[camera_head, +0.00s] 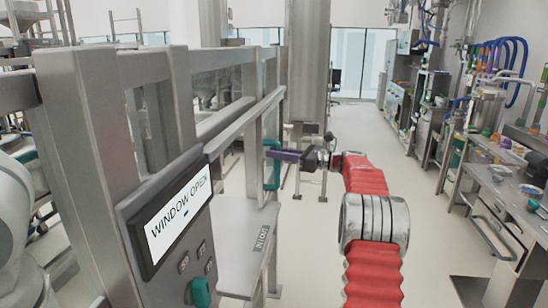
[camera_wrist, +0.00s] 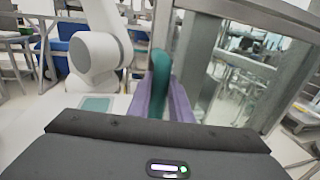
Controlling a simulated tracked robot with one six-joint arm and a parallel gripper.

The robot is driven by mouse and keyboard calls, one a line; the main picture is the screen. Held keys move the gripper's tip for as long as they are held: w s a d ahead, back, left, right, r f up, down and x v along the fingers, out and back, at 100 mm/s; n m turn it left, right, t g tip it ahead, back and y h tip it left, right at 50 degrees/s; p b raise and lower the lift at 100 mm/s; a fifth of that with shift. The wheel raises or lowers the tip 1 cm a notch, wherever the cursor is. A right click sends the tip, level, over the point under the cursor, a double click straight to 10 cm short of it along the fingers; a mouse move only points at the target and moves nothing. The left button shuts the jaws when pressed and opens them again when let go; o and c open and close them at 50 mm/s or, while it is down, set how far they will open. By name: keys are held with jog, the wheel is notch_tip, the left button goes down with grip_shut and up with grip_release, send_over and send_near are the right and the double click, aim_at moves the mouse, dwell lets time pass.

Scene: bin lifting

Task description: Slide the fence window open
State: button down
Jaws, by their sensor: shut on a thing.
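The metal fence (camera_head: 95,150) stands at the left, with a sliding window (camera_head: 250,125) in its frame. A teal handle (camera_head: 271,164) is on the window's frame. My gripper (camera_head: 280,155) reaches it from the right, at the end of my red-sleeved arm. In the wrist view, the purple fingers of my gripper (camera_wrist: 163,100) are closed around the teal handle (camera_wrist: 160,75). A panel on the fence has a display (camera_head: 180,215) that reads "WINDOW OPEN", with a teal knob (camera_head: 200,292) below it.
A white robot arm (camera_wrist: 95,45) stands behind the fence. A metal shelf (camera_head: 245,255) lies below the window. A workbench (camera_head: 500,200) with tools lines the right side. A metal column (camera_head: 307,60) stands ahead. The aisle floor (camera_head: 360,125) is clear.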

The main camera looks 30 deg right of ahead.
jog(key=shift+w+d, duration=0.15)
dwell(0.3)
jog(key=c, duration=1.6)
grip_release()
jog(key=v, duration=1.3)
jog(key=shift+s+d+f, duration=0.1)
jog(key=shift+s+d, duration=0.1)
jog(key=shift+s, duration=0.05)
